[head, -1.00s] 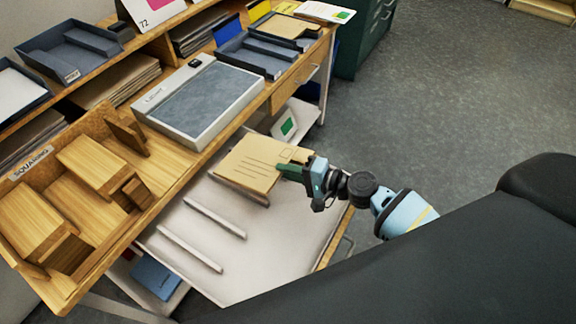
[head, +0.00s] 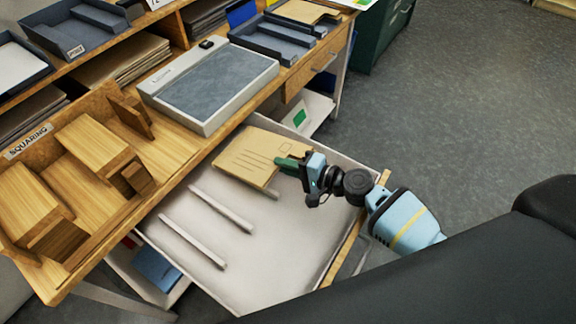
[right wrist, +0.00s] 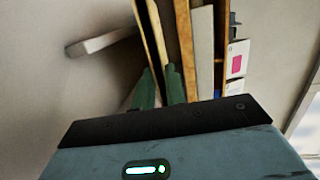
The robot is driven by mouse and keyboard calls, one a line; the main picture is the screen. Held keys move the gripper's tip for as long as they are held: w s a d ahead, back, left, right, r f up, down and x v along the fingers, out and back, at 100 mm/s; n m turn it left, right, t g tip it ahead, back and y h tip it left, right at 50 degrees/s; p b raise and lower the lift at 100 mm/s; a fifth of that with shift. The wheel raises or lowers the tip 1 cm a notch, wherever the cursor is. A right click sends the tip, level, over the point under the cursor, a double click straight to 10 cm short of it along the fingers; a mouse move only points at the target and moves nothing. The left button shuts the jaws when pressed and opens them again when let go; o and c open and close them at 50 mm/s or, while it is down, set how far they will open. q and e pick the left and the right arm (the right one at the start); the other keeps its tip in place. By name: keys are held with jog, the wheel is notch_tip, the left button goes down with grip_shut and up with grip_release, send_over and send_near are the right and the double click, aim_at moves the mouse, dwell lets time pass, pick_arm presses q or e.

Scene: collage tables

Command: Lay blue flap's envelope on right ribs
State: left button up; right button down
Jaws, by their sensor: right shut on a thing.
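A tan envelope (head: 245,160) with printed lines faces up in the head view, over the far part of a pale open drawer or tray (head: 280,225). My right gripper (head: 286,164) is shut on its right edge. In the right wrist view the envelope (right wrist: 152,38) shows nearly edge-on between the gripper's fingers (right wrist: 160,88). Its flap colour is not visible. A rib end (head: 272,193) shows under its near edge; I cannot tell whether they touch. Two bare pale ribs, one nearer the envelope (head: 221,208) and one farther (head: 192,241), lie left of it. My left gripper is not in view.
A wooden squaring box (head: 100,215) stands on the bench at left. A grey-topped light box (head: 215,85) and dark trays (head: 275,42) are behind. A shelf with a green-marked card (head: 300,118) is beyond the drawer. The drawer's near part is clear.

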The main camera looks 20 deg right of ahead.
jog(key=c, duration=1.4)
grip_release()
jog(key=shift+o, duration=0.2)
jog(key=v, duration=0.7)
jog(key=shift+s, duration=0.1)
jog(key=shift+s+d+r+b, duration=0.15)
jog(key=shift+s+d+b, duration=0.05)
jog(key=shift+d+b, duration=0.1)
